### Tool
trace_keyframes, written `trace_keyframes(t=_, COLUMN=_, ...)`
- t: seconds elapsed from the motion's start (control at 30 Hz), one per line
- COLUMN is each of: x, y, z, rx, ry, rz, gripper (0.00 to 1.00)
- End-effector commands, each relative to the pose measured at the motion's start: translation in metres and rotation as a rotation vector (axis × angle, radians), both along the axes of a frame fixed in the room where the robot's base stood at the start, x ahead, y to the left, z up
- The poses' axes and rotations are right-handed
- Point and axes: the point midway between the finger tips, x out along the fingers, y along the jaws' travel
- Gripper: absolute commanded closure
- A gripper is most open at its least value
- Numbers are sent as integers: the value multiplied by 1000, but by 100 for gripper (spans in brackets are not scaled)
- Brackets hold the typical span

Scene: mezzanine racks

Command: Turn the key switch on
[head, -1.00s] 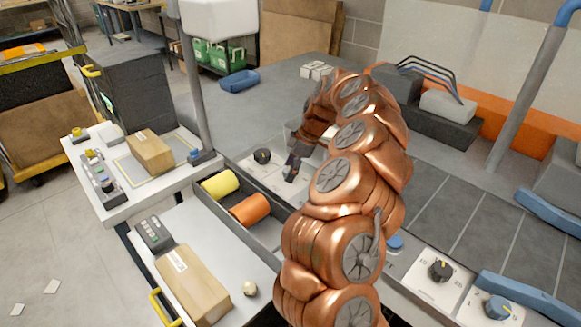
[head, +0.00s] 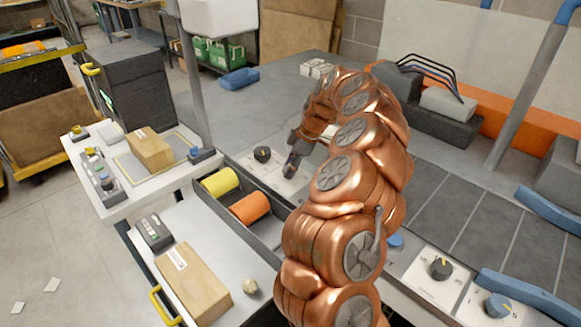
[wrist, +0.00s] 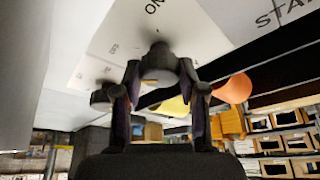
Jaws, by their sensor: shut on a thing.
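In the wrist view, a dark round switch with a yellow mark (wrist: 158,66) sits on a white panel (wrist: 190,28) near printed "ON" lettering; I take it for the key switch. My gripper (wrist: 166,88) has one finger on each side of it and is shut on it. In the head view, my gripper (head: 288,172) points down onto the white panel (head: 270,182) left of my copper arm. It hides the switch there, so I cannot read the switch's angle.
Another dark knob (head: 262,154) stands close by on the same panel. A grey tray with a yellow roll (head: 220,183) and an orange roll (head: 250,208) lies in front. More knobs (head: 441,268) are at the right. A cardboard box (head: 192,282) is at the lower left.

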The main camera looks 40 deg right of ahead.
Motion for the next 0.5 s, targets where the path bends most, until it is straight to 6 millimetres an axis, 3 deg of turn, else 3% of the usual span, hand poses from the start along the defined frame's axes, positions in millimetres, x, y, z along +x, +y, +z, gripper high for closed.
trace_keyframes(t=0.27, x=-1, y=-1, z=-4, rx=-1, ry=-5, rz=-104, gripper=94)
trace_keyframes(t=0.5, x=-2, y=0, z=-6, rx=-3, ry=-4, rz=-297, gripper=94)
